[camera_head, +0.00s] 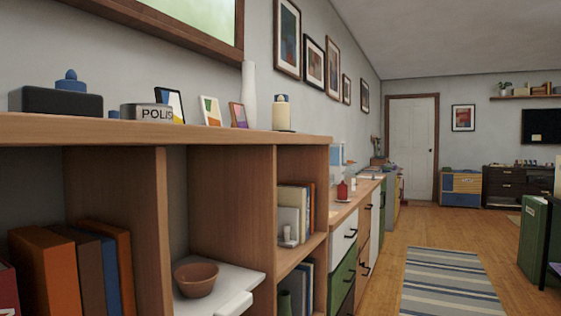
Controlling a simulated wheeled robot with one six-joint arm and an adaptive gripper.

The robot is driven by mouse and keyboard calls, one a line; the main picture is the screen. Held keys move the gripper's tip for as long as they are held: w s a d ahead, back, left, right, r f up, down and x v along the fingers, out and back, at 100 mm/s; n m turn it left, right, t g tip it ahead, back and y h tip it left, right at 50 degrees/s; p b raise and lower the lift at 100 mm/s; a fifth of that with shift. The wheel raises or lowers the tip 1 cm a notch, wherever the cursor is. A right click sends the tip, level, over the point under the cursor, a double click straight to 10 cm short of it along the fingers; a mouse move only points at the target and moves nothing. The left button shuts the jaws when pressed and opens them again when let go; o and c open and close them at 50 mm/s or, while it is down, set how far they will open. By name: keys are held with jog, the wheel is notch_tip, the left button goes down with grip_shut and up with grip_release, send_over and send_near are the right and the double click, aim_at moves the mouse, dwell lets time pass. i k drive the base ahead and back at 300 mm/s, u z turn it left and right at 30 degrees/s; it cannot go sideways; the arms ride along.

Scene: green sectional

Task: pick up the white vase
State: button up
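A tall, slim white vase (249,95) stands upright near the back of the wooden shelf unit's top (200,128), close to the wall. My gripper is not in view.
On the same top stand a dark box (55,101), a grey POLISH tin (146,112) and small picture cards (210,111). Books (45,270) and a brown bowl (196,279) fill compartments below. Open wooden floor (388,285) with a striped rug (448,282) lies to the right.

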aim_at(248, 96)
jog(key=z, duration=1.05)
jog(key=i, duration=3.85)
jog(key=u, duration=2.15)
